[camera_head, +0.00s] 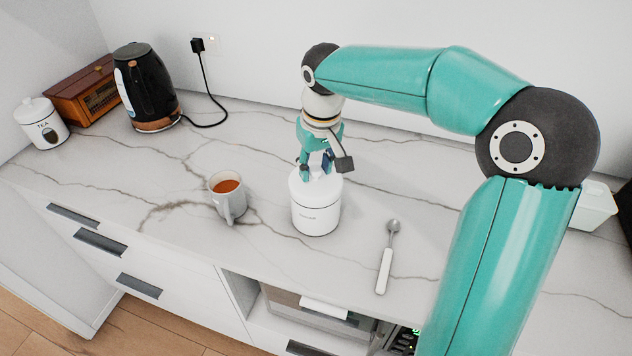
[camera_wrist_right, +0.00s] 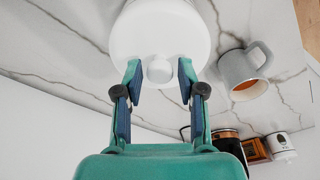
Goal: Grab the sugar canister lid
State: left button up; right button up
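The white sugar canister (camera_head: 317,219) stands upright on the marble counter, with its white lid (camera_head: 301,186) on top. Small lettering shows on its front. My right gripper (camera_head: 320,168) is over the lid and partly hides its knob in the head view. In the right wrist view, the lid (camera_wrist_right: 160,30) fills the upper middle. Its round knob (camera_wrist_right: 160,71) sits between the two fingertips of my right gripper (camera_wrist_right: 160,78), with a gap visible on each side. The right gripper is open and holds nothing. My left gripper is not in view.
A grey mug of tea (camera_head: 229,204) stands left of the canister, and a spoon (camera_head: 386,262) lies to its right. A black kettle (camera_head: 145,85), a wooden box (camera_head: 84,94) and a tea canister (camera_head: 40,124) stand at the back left.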

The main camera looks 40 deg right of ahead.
grip_shut()
